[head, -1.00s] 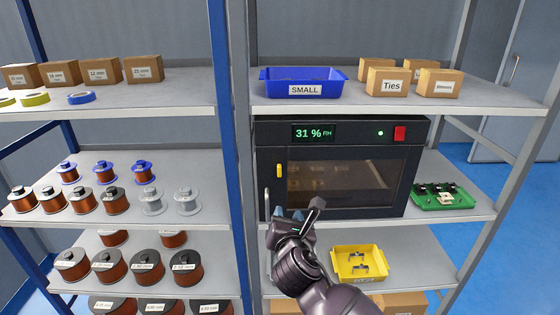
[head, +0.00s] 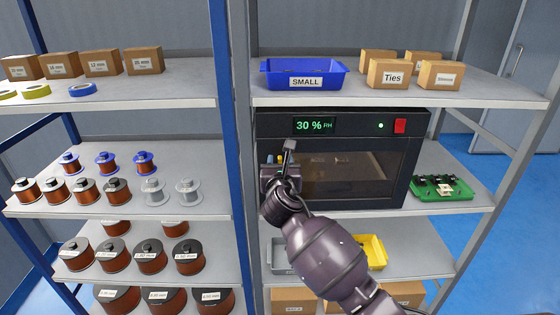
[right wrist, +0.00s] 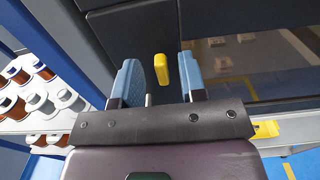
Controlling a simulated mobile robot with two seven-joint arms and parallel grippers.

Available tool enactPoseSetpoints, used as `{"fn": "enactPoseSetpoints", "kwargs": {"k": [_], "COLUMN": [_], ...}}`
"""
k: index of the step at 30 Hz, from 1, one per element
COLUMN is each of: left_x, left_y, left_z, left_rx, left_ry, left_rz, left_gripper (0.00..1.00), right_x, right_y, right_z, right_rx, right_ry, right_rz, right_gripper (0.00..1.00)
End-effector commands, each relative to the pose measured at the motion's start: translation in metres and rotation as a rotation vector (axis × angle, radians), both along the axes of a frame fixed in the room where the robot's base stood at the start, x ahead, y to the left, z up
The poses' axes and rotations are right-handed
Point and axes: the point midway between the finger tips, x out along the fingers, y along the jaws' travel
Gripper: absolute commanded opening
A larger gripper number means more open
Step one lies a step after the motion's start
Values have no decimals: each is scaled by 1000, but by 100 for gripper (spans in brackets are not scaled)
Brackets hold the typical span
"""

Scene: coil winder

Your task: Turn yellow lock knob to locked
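The yellow lock knob (right wrist: 161,70) is a small upright bar on the dark left front of the drying cabinet (head: 415,135). In the right wrist view it stands between my right gripper's (right wrist: 160,78) two blue fingers, with a gap on each side. The fingers are apart and hold nothing. In the head view my right gripper (head: 275,160) is in front of the cabinet's left side and hides most of the knob. Whether the fingertips reach past the knob's face, I cannot tell. My left gripper is out of view.
The cabinet's window (head: 350,175) is right of the knob, and its display (head: 314,125) reads 30 % RH. A blue shelf post (head: 232,150) is close on the left, beside copper spools (head: 115,190). A green tray (head: 460,186) stands right of the cabinet, a yellow bin (head: 373,252) below.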

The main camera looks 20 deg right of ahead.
Motion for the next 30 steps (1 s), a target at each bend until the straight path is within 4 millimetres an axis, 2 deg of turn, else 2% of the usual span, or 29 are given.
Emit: {"fn": "enactPoseSetpoints", "kwargs": {"k": [6, 14, 15, 22, 30], "left_x": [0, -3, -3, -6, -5], "left_y": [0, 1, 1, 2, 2], "left_z": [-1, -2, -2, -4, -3], "left_rx": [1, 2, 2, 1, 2], "left_ry": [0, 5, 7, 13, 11], "left_rz": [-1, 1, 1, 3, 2], "left_gripper": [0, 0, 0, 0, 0], "right_x": [13, 14, 14, 14, 14], "right_y": [-3, -4, -4, -4, -4], "right_z": [0, 0, 0, 0, 0], "right_rx": [1, 1, 1, 1, 10], "right_ry": [0, 0, 0, 0, -3], "right_rz": [1, 1, 1, 1, 1], "right_gripper": [38, 38, 37, 2, 0]}}
